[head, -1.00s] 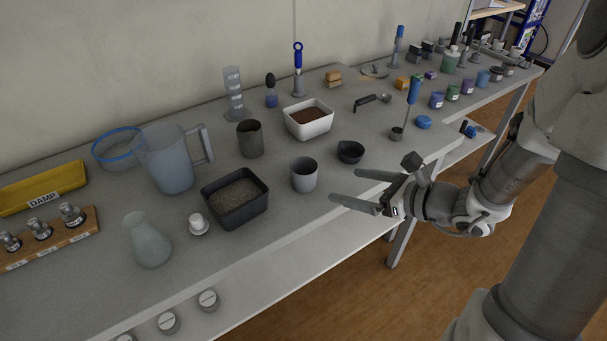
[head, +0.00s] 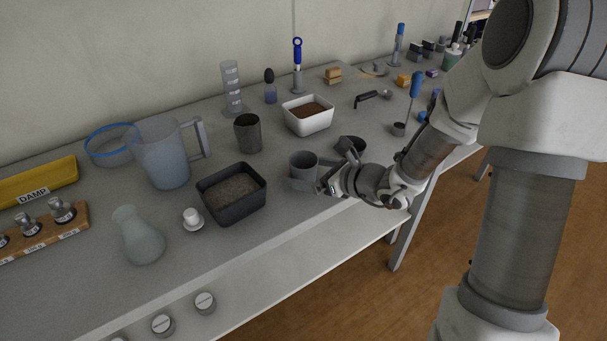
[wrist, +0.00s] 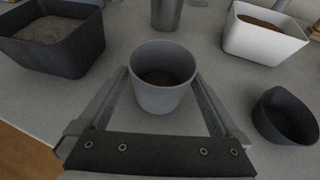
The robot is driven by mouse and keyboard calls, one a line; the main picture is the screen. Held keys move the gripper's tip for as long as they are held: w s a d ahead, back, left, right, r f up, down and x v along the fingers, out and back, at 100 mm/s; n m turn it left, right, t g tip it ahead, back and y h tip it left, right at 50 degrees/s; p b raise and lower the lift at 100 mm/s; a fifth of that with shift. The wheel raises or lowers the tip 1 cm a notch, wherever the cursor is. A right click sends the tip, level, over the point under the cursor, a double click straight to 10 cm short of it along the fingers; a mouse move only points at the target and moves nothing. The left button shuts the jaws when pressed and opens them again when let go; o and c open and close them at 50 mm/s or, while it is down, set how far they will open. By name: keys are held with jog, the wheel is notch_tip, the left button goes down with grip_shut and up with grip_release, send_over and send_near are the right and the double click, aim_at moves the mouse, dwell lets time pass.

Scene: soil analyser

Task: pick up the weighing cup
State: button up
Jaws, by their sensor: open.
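A light grey, round, open-topped cup, which I take to be the weighing cup (head: 303,164), stands upright on the bench near its front edge. In the wrist view the cup (wrist: 162,92) has something brownish at its bottom. My gripper (wrist: 161,76) is open, with one finger on each side of the cup. A narrow gap seems to show on both sides, but I cannot tell if either finger touches it. In the head view my gripper (head: 303,181) reaches in low from the right and covers the cup's lower part.
A black tray of soil (head: 232,215) stands left of the cup, and a small black bowl (wrist: 284,118) close on its right. Behind are a dark metal beaker (head: 248,137) and a white tub of soil (head: 307,128). The front bench edge is close.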

jog(key=shift+w+a+f, duration=0.15)
jog(key=shift+w+a, duration=0.05)
jog(key=shift+a, duration=0.05)
jog(key=c, duration=1.2)
jog(key=shift+o, duration=0.2)
jog(key=shift+r, duration=0.25)
